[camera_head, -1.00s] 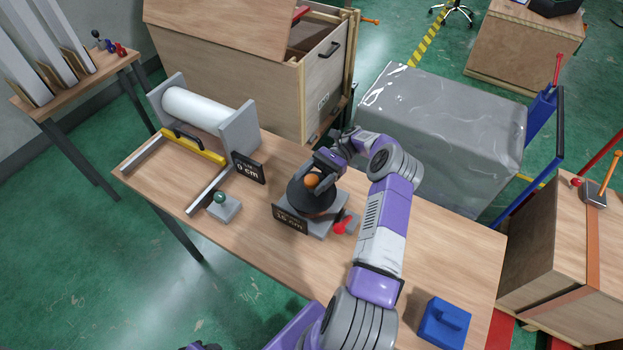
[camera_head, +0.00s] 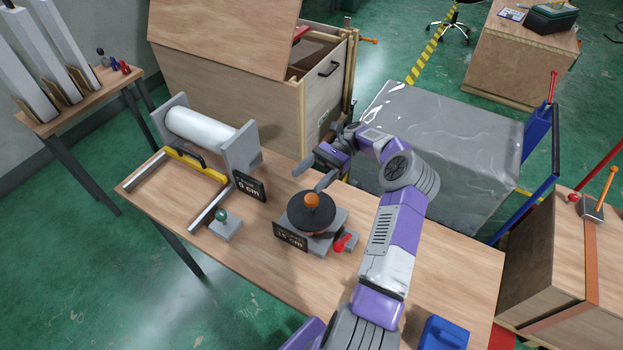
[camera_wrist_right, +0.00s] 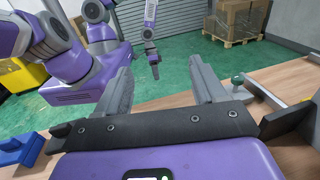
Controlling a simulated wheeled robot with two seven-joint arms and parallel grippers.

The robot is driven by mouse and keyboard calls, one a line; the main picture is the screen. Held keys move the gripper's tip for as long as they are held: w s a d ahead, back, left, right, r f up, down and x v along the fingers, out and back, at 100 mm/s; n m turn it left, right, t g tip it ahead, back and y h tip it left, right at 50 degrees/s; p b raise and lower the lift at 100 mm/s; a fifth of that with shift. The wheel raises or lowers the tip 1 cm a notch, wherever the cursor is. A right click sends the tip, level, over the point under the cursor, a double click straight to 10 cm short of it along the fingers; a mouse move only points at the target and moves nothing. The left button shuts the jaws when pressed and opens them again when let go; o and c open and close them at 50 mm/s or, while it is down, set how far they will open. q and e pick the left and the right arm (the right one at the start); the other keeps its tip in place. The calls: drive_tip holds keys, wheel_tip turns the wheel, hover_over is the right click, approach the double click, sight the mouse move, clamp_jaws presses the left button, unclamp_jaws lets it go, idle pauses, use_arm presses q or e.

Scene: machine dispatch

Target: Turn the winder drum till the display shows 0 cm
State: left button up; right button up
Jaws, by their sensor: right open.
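The winder drum (camera_head: 298,221) is a dark round drum with an orange knob (camera_head: 312,200) on top, on a grey base on the wooden table. Its black display (camera_head: 290,237) shows a small two-digit cm number, which looks like 15 or 16. My right gripper (camera_head: 313,176) is open just behind and above the drum, with its fingers apart and clear of the knob. In the right wrist view its two fingers (camera_wrist_right: 162,88) are spread with nothing between them. My left gripper (camera_wrist_right: 154,66) appears to hang in the background there, too small to read.
A white roll (camera_head: 200,128) sits in a grey holder at the left, with another display (camera_head: 250,187) reading 0 cm. A red-handled lever (camera_head: 343,243) is at the drum's right. A green-knobbed block (camera_head: 226,226) and blue block (camera_head: 443,334) are also on the table.

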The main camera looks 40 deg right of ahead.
drive_tip(key=shift+w+a+h+p, duration=0.2)
drive_tip(key=shift+a+h+p, duration=0.1)
drive_tip(key=w+a+f+h+p, duration=0.1)
drive_tip(key=a+h+p, duration=0.1)
drive_tip(key=h+p, duration=0.15)
drive_tip(key=n+g+h+p, duration=0.1)
drive_tip(key=n+h+p, duration=0.4)
drive_tip(key=h, duration=0.5)
approach(312, 198)
drive_tip(key=f, duration=0.2)
drive_tip(key=x, duration=0.7)
drive_tip(key=shift+s+a+r+p, duration=0.1)
drive_tip(key=shift+a+r+p, duration=0.05)
drive_tip(key=shift+a+p, duration=0.2)
drive_tip(key=shift+c, duration=0.3)
clamp_jaws()
